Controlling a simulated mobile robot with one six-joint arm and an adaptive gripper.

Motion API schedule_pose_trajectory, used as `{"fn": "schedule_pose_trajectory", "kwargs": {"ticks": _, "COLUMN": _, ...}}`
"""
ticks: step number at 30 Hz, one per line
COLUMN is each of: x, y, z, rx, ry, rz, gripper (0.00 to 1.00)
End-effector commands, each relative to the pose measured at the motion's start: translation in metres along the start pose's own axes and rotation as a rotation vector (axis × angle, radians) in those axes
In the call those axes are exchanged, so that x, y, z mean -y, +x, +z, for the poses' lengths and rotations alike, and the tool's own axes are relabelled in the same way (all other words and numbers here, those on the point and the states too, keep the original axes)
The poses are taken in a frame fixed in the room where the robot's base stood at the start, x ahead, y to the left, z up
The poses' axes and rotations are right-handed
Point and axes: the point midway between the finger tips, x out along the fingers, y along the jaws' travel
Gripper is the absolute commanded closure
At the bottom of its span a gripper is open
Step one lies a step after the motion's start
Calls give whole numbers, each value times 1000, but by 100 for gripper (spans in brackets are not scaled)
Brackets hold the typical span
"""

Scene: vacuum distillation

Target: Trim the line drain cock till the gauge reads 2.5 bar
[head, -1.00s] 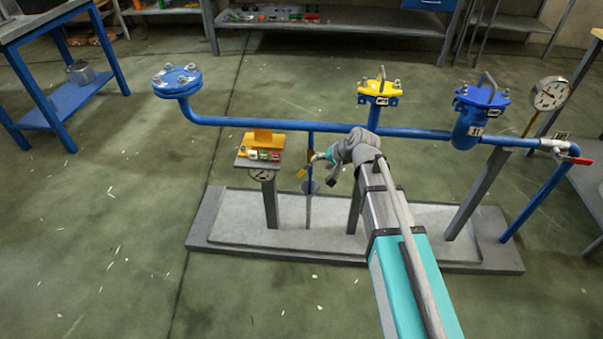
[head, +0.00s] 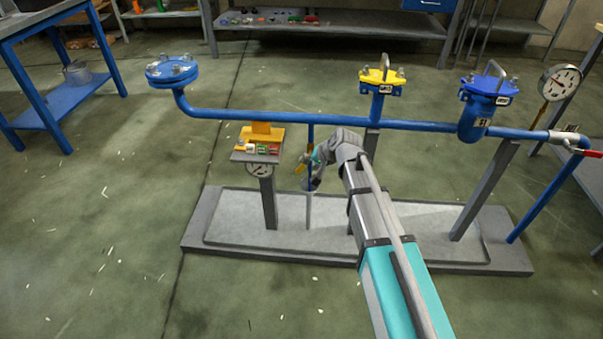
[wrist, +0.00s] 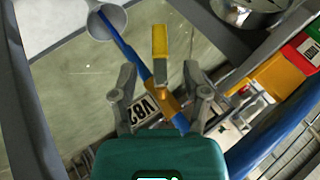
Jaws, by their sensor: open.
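The drain cock is a brass body (wrist: 162,102) with a yellow lever (wrist: 159,44) on a thin blue drain pipe (wrist: 125,50). In the head view the yellow lever (head: 300,168) shows below the main blue line. My gripper (wrist: 163,84) is open, one finger on each side of the cock and lever; contact cannot be told. In the head view my gripper (head: 309,180) partly hides the cock. A tag reading V82 (wrist: 143,113) lies by the brass body.
The small panel (head: 257,155) on its post stands just left of my gripper. The main blue line (head: 240,116) runs above, with yellow (head: 382,77) and blue (head: 489,88) capped fittings. A funnel-like cup (wrist: 108,18) is at the drain pipe's lower end.

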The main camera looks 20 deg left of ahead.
Motion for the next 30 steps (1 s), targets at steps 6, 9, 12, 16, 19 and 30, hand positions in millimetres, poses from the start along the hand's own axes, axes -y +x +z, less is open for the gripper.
{"fn": "schedule_pose_trajectory", "kwargs": {"ticks": 6, "x": -2, "y": 26, "z": 0, "rx": -1, "ry": 0, "rz": 0, "gripper": 40}}
{"fn": "schedule_pose_trajectory", "kwargs": {"ticks": 9, "x": -2, "y": 36, "z": 0, "rx": -1, "ry": 1, "rz": -1, "gripper": 40}}
{"fn": "schedule_pose_trajectory", "kwargs": {"ticks": 12, "x": -2, "y": 44, "z": 0, "rx": 0, "ry": 1, "rz": -1, "gripper": 40}}
{"fn": "schedule_pose_trajectory", "kwargs": {"ticks": 16, "x": -1, "y": 52, "z": 0, "rx": 0, "ry": 0, "rz": 0, "gripper": 40}}
{"fn": "schedule_pose_trajectory", "kwargs": {"ticks": 19, "x": -1, "y": 56, "z": 0, "rx": 0, "ry": 0, "rz": 0, "gripper": 40}}
{"fn": "schedule_pose_trajectory", "kwargs": {"ticks": 30, "x": 0, "y": 57, "z": 0, "rx": 0, "ry": 0, "rz": 0, "gripper": 40}}
